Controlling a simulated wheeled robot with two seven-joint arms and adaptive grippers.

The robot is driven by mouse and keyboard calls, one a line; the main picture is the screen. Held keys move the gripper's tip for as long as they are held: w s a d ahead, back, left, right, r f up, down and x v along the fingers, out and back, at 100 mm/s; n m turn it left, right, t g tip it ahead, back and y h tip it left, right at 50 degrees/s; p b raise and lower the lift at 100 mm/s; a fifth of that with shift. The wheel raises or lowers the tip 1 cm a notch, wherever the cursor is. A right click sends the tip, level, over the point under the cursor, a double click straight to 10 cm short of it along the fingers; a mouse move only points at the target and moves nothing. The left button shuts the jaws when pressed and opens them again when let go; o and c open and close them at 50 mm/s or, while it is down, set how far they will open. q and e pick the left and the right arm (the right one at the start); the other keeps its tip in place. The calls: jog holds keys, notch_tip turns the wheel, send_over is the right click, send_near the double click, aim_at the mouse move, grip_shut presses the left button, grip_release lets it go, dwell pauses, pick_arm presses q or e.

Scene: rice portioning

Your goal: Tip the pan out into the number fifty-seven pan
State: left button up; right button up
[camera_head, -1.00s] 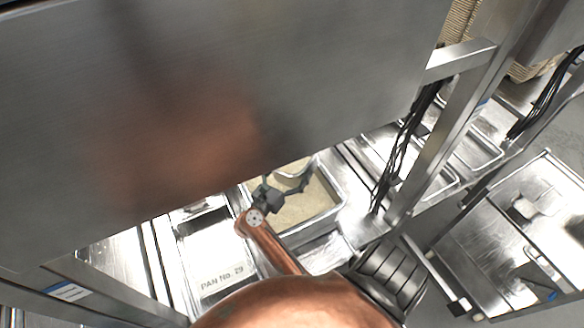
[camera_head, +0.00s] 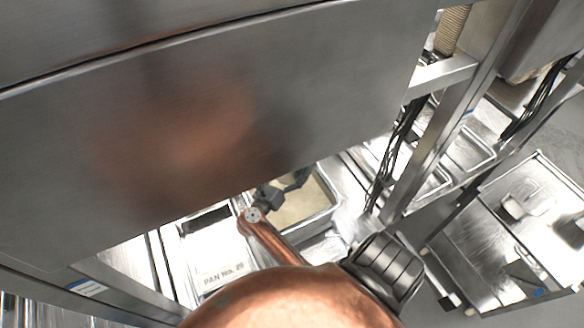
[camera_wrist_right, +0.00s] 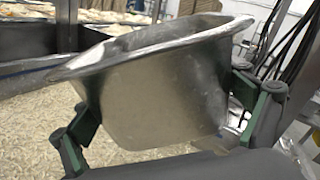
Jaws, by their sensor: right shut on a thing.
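My right gripper (camera_wrist_right: 165,128) is shut on a small steel pan (camera_wrist_right: 165,85), with its dark green fingers on both sides of it. The small pan hangs tilted, rim up; its inside is hidden. In the head view my right gripper (camera_head: 290,186) shows partly below the big metal panel, over a large steel pan (camera_head: 326,216) of pale grain. That grain (camera_wrist_right: 40,135) also fills the lower left of the right wrist view. A pan label (camera_head: 223,275) reads "PAN No. 29". I see no number 57. My left gripper is not in view.
A wide steel panel (camera_head: 200,130) covers much of the head view above the counter. A steel post (camera_head: 430,145) with black cables (camera_head: 393,150) stands right of the grain pan. A lower steel table (camera_head: 500,240) is at the right.

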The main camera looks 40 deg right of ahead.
jog(key=shift+s+r+n+p, duration=0.1)
jog(key=shift+r+n+p, duration=1.55)
jog(key=shift+p, duration=1.5)
jog(key=w+r+n+p, duration=0.3)
jog(key=r+n+p, duration=0.2)
jog(key=n+p, duration=0.4)
jog(key=shift+a+r+p, duration=0.25)
jog(key=shift+a+p, duration=0.05)
jog(key=shift+p, duration=1.55)
jog(key=shift+w+n, duration=0.15)
jog(key=shift+n, duration=0.2)
